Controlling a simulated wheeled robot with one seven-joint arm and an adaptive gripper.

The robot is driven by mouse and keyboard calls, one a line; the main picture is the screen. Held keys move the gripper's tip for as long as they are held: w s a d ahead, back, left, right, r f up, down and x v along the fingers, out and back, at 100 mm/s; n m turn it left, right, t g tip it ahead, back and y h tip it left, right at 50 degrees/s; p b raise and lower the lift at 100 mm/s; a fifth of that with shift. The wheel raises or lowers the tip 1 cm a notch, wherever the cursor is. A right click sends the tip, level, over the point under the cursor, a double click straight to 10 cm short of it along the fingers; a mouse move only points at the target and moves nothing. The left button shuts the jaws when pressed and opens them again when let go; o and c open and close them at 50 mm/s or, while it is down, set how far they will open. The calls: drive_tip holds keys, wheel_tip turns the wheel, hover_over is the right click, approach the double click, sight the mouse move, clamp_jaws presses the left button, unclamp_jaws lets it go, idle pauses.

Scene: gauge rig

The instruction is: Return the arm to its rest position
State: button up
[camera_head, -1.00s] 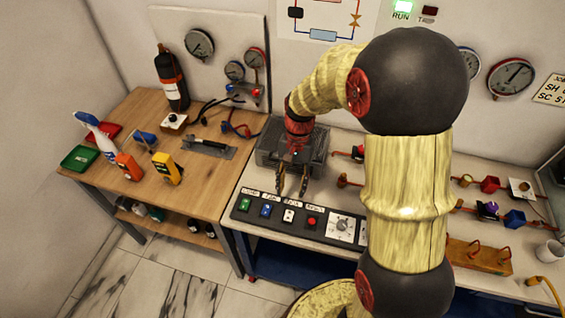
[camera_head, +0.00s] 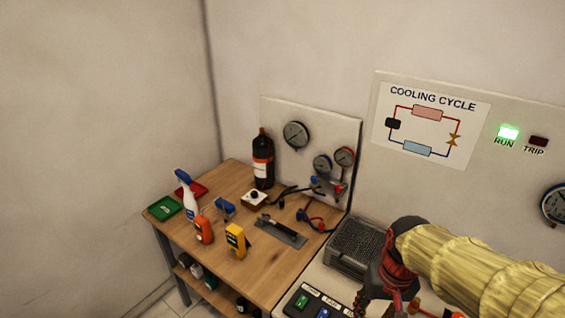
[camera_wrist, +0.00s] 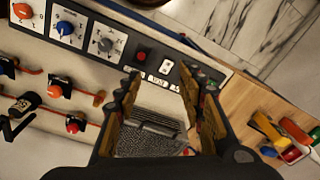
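My gripper (camera_head: 377,304) is at the bottom right of the head view, in front of the grey meshed box (camera_head: 352,248) on the bench. In the wrist view my gripper (camera_wrist: 160,76) has its two fingers spread apart with nothing between them. The meshed box (camera_wrist: 158,137) and part of the control panel (camera_wrist: 150,52) show beyond the fingers. My yellow-covered forearm runs to the right edge of the head view. The upper arm and elbow are out of the picture.
A wooden table (camera_head: 222,262) on the left holds a spray bottle (camera_head: 188,198), a dark cylinder (camera_head: 263,160), a yellow meter (camera_head: 236,238) and trays. A gauge board (camera_head: 310,115) stands behind. Valves (camera_wrist: 60,87) stand left in the wrist view. The RUN light (camera_head: 508,132) is green.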

drive_tip(key=s+a+r+n+t+b, duration=0.1)
drive_tip(key=s+r+t, duration=0.4)
drive_tip(key=r, duration=0.5)
drive_tip(key=shift+s+a+n, duration=0.3)
drive_tip(key=shift+s+a, duration=0.05)
drive_tip(key=shift+s, duration=0.5)
